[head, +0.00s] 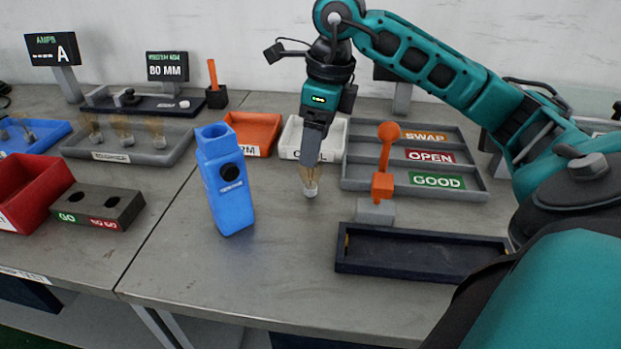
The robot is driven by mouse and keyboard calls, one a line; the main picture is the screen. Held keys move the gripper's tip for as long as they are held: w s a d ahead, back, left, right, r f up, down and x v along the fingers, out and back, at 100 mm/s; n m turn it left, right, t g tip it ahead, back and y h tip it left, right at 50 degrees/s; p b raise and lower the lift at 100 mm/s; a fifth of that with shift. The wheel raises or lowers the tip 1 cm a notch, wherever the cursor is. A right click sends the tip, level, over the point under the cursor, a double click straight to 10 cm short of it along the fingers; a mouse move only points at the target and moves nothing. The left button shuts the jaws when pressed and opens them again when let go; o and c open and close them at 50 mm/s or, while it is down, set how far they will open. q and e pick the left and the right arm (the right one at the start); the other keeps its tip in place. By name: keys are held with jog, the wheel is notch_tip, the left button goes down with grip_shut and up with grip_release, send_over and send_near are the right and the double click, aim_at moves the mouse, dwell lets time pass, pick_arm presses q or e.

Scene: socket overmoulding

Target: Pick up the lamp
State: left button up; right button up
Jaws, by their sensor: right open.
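A lamp (311,190) with a pale metal base and amber, see-through upper part stands on the grey table at the middle. My right gripper (311,162) points down at the lamp, its dark fingers open and overlapping the lamp's upper part in the picture. Whether the fingers touch the lamp cannot be told. Similar lamps (126,138) stand in a grey tray (178,152) at the left. My left gripper is not in view.
A blue bottle-like block (228,195) stands left of the lamp. A white bin (290,140) and orange bin (250,140) lie behind. An orange lever fixture (382,187), a labelled tray (471,186) and a dark tray (420,255) are to the right. The front middle table is clear.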

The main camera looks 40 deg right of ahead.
aim_at(311, 177)
jog(key=f, duration=0.2)
jog(key=f+b, duration=0.1)
jog(key=f, duration=0.3)
jog(key=shift+w+a+f+b, duration=0.3)
jog(key=shift+w, duration=0.1)
jog(key=shift+r, duration=0.1)
jog(key=c, duration=1.1)
